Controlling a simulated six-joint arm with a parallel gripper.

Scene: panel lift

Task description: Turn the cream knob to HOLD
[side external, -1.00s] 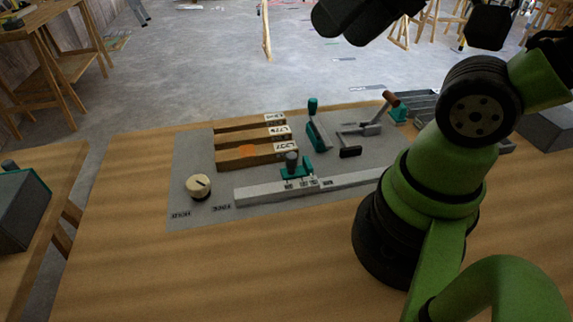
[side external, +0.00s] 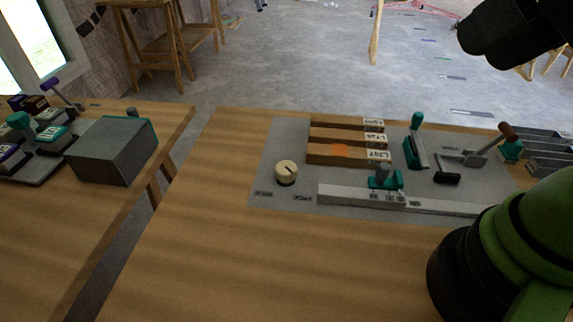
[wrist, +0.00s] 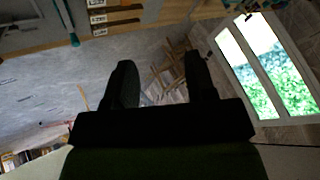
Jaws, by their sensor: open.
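The cream knob (side external: 286,172) stands at the left end of a grey panel (side external: 285,205) in the side external view. It has a dark mark on its top; I cannot tell clearly which label the mark faces. Two small dark labels lie in front of it, a left label (side external: 263,193) and a right label (side external: 302,197), too small to read surely. My gripper (wrist: 160,65) shows in the wrist view with its two dark fingers apart and nothing between them. It is away from the knob, and I cannot make out the knob in the wrist view.
Right of the knob are wooden blocks (side external: 335,155), a teal slider (side external: 385,180) on a pale rail (side external: 350,197), a teal lever (side external: 416,140) and a brown-handled crank (side external: 490,148). A grey box (side external: 112,150) stands on the left table. Bare wood lies in front of the panel.

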